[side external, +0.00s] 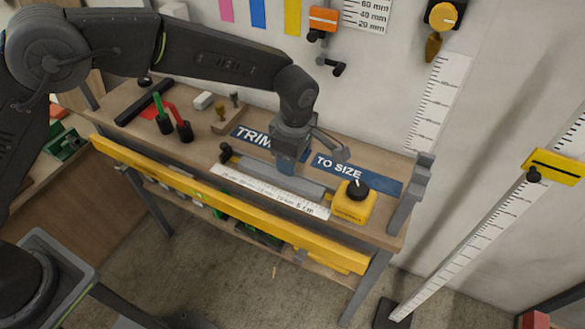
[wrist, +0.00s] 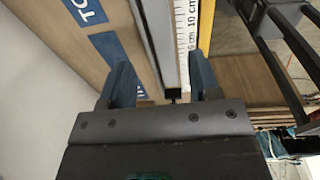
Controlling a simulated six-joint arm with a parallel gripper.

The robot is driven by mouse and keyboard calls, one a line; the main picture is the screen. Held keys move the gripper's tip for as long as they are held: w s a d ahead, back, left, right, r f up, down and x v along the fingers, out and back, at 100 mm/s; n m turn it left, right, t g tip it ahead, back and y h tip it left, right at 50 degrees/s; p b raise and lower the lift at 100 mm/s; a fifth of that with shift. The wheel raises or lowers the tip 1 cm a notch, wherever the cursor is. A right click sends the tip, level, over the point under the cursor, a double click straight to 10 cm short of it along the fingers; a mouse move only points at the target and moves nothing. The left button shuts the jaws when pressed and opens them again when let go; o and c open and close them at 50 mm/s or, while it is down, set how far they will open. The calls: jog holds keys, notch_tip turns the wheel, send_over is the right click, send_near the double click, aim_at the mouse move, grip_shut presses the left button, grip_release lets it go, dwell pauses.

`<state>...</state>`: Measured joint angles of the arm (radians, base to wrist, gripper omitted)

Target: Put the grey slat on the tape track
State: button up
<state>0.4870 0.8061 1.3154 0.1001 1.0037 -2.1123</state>
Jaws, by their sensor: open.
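The grey slat (side external: 308,187) lies lengthwise on the bench, just behind the white printed tape track (side external: 262,190). The slat (wrist: 157,35) and the tape strip (wrist: 183,30) run side by side in the wrist view. My gripper (side external: 287,170) points down over the middle of the slat and hides part of it. In the wrist view my gripper (wrist: 162,80) is open, with the slat and strip showing between its blue fingers. I cannot tell whether the fingers touch the slat.
A yellow tape case (side external: 352,206) with a black knob stands at the track's right end. A black knob (side external: 226,152) is at the left end. A yellow rail (side external: 230,204) runs along the bench front. Red and green-handled tools (side external: 180,125) stand at the left.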

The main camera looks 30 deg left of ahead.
jog(key=shift+s+d+r, duration=0.15)
jog(key=shift+r, duration=2.2)
jog(key=s+a+r+m+t+h, duration=0.1)
jog(key=s+a+r+m, duration=0.3)
jog(key=a+r, duration=0.3)
jog(key=s+a+r+m+t, duration=0.1)
jog(key=s+a+r+m, duration=0.3)
jog(key=a+r, duration=0.35)
jog(key=s+a+m+t, duration=0.1)
jog(key=s+a+m, duration=0.3)
jog(key=s, duration=0.4)
jog(key=s+a+m+t, duration=0.2)
jog(key=s+a+m, duration=0.3)
jog(key=s, duration=0.4)
jog(key=shift+s+m, duration=0.2)
jog(key=shift+m, duration=0.3)
